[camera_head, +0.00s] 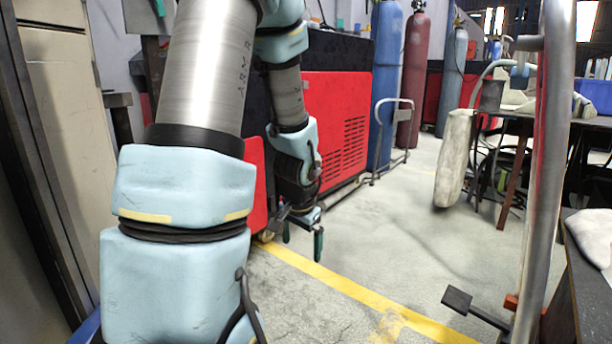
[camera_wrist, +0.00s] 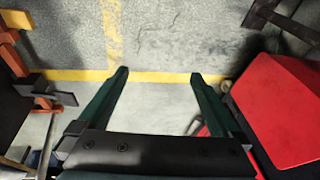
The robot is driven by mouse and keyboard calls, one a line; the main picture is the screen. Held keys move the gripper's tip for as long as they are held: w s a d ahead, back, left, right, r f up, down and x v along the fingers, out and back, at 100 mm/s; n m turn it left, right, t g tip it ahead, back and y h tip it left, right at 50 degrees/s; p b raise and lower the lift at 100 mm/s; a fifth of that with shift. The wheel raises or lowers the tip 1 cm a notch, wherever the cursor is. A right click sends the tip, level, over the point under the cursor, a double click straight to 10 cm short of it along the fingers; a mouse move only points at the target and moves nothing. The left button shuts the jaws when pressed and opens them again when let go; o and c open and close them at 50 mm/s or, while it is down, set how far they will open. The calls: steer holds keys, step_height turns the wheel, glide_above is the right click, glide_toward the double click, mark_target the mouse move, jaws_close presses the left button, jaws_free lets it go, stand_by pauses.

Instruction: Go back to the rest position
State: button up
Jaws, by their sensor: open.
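My gripper (camera_head: 302,243) hangs at the end of my folded arm in the head view, above the concrete floor and in front of the red machine. Its two dark green fingers point down. In the wrist view my gripper (camera_wrist: 160,84) shows its two fingers spread apart with nothing between them. Beyond the fingertips is only floor with a yellow line. No galvanized bracket can be made out in either view.
A red machine cabinet (camera_head: 337,125) stands close behind my gripper. Gas cylinders (camera_head: 386,80) stand beyond it. A metal post (camera_head: 546,170) and a dark table (camera_head: 590,285) are at the right. The floor (camera_head: 390,235) between is mostly clear, with a yellow line (camera_head: 340,284).

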steer(key=s+a+r+n+g, duration=0.2)
steer(key=s+a+r+n, duration=0.4)
steer(key=s, duration=0.5)
step_height(320, 180, up, 36)
steer(key=p, duration=3.7)
steer(key=shift+w+d+r, duration=0.2)
steer(key=shift+w+r, duration=0.05)
steer(key=shift+w, duration=0.2)
